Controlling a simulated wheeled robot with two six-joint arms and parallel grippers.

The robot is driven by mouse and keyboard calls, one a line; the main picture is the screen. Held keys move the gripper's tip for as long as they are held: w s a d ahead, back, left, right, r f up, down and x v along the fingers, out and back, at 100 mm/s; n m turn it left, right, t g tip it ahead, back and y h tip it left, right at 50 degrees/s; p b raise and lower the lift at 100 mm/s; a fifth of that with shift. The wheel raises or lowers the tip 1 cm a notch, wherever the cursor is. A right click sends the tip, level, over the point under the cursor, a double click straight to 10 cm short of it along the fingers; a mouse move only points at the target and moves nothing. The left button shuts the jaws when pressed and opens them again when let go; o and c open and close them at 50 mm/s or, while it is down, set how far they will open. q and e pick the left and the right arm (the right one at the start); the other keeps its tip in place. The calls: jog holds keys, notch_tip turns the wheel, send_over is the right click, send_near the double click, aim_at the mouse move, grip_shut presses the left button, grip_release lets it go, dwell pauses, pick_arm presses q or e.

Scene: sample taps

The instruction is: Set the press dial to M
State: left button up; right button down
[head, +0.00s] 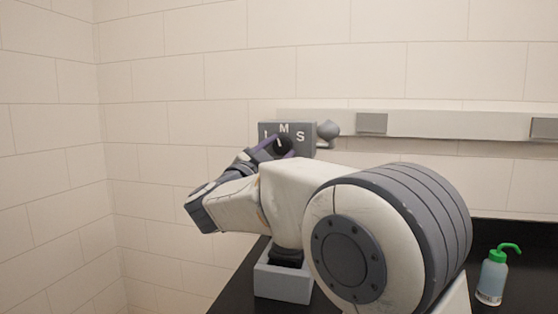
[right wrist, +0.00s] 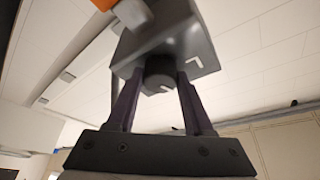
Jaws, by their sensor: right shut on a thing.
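The press dial is a dark round knob (right wrist: 160,75) on a grey box. In the head view the box (head: 307,148) is on the far wall side, with white letters M at the top, S at the right and a partly covered letter at the left, probably L. My right gripper (head: 273,146) reaches the knob from the front. In the right wrist view its two dark fingers (right wrist: 158,92) stand on either side of the knob, shut on it. A white mark shows on the knob, but I cannot tell which letter it points to. My left gripper is not in view.
A grey rounded fitting (head: 328,130) sits right of the dial box. A wall rail (head: 440,127) with grey blocks runs right. A grey holder (head: 283,285) stands on the black counter (head: 235,292); a green-topped bottle (head: 492,278) is at the right.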

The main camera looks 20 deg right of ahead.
jog(key=shift+m+g+b, duration=0.5)
jog(key=shift+m+g, duration=0.4)
jog(key=shift+m, duration=1.2)
jog(key=shift+r+m, duration=0.1)
jog(key=shift+m, duration=0.2)
jog(key=shift+c, duration=1.5)
grip_release()
jog(key=b+v, duration=0.1)
jog(key=v, duration=0.9)
jog(key=shift+a+b, duration=0.25)
jog(key=shift+b, duration=0.1)
jog(key=shift+s, duration=0.1)
